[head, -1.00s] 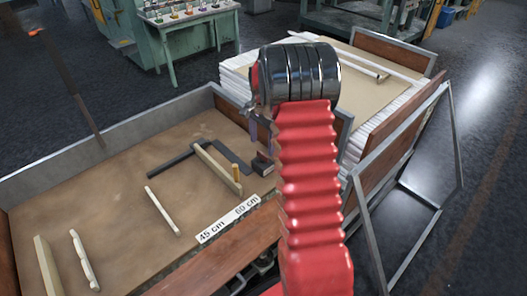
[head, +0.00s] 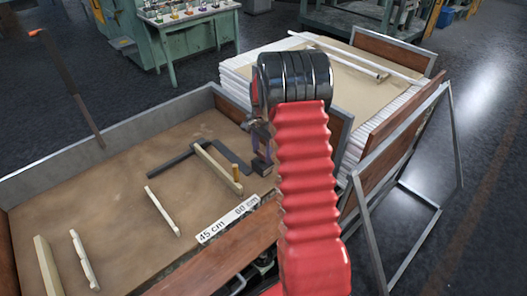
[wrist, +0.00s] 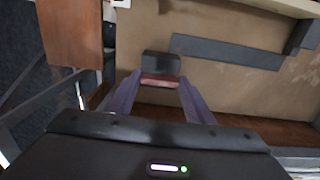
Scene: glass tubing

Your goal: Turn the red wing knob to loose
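My gripper (wrist: 160,84) is open, its two purple fingers spread apart in the wrist view. Between and beyond the fingertips is a dark block (wrist: 161,63) with a dull red bar on its near side, which looks like the red wing knob (wrist: 159,81). I cannot tell whether the fingers touch it. In the head view my gripper (head: 262,146) points down over the dark block (head: 262,168) at the end of a dark bar. The knob's red part and its angle cannot be made out there.
The dark angled bar (head: 184,155) lies in the tan tray. A label strip (head: 228,219) reads 45 cm and 60 cm. A stack with white tubes (head: 345,58) stands behind my arm.

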